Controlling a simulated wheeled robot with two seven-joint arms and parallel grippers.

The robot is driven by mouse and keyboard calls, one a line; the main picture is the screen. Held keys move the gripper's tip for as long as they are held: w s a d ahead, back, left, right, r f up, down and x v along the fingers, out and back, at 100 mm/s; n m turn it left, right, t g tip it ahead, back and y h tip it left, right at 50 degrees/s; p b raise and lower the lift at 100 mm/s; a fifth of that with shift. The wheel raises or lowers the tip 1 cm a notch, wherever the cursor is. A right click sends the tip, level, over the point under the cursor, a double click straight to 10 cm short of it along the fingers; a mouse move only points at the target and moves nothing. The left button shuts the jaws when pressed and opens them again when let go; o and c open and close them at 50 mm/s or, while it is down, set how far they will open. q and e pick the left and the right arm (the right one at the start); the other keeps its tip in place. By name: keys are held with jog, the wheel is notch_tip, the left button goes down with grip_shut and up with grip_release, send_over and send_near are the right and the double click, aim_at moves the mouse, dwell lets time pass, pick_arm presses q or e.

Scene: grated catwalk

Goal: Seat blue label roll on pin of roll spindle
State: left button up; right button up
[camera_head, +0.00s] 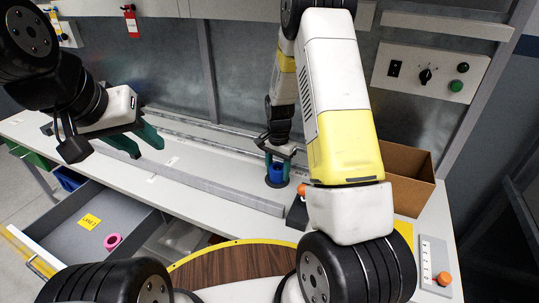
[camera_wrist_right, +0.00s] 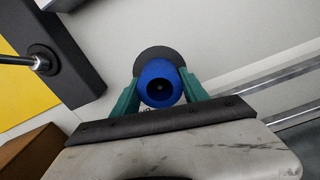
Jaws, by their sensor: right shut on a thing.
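The blue label roll (camera_head: 277,172) is between the green fingers of my right gripper (camera_head: 279,157), which is shut on it. It also shows in the right wrist view (camera_wrist_right: 160,84), seen from above, with a dark hole in its middle. The dark round base of the roll spindle (camera_wrist_right: 154,55) shows behind the roll, and its edge (camera_head: 275,184) shows under the roll in the head view. The pin is not clearly visible; I cannot tell how far down the roll sits. My left gripper (camera_head: 138,142) is open and empty above the left of the bench.
A dark block (camera_head: 297,213) with an orange knob (camera_head: 302,189) stands close to the roll. A cardboard box (camera_head: 408,178) is at the right. A long grey rail (camera_head: 215,188) crosses the bench. An open drawer (camera_head: 65,220) at the left holds a pink roll (camera_head: 113,241).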

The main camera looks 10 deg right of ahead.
dwell(0.3)
jog(key=o, duration=1.5)
jog(key=shift+o, duration=0.4)
jog(key=o, duration=0.3)
jog(key=shift+r, duration=4)
